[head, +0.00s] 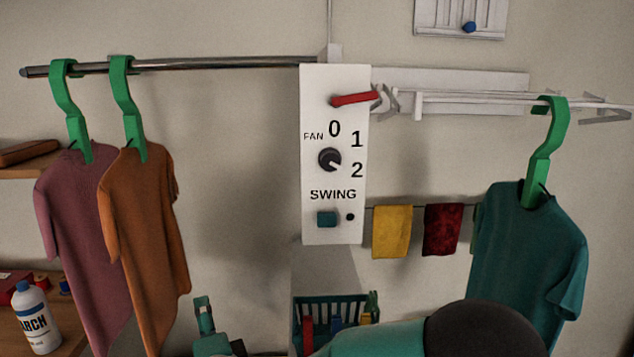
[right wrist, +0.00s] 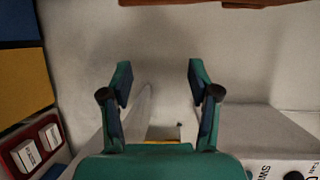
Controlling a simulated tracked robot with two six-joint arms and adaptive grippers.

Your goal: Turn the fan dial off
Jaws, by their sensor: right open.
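The fan dial (head: 330,160) is a dark round knob on a white panel (head: 316,232). Its white mark points down and right, towards the 2. The labels 0, 1 and 2 curve round its upper right. The dial is cut off at the lower right corner of the right wrist view (right wrist: 293,175). My right gripper (head: 210,322) is low in the head view, left of and below the panel, and only partly seen. In the right wrist view its teal fingers (right wrist: 159,82) stand apart with nothing between them. It is clear of the dial. My left gripper is not in view.
A teal swing button (head: 327,219) sits below the dial and a red lever (head: 353,99) above it. Shirts hang left, the nearest orange (head: 146,215); a teal shirt (head: 528,265) hangs right. A teal basket (head: 302,312) stands below the panel. Bare wall lies left of the panel.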

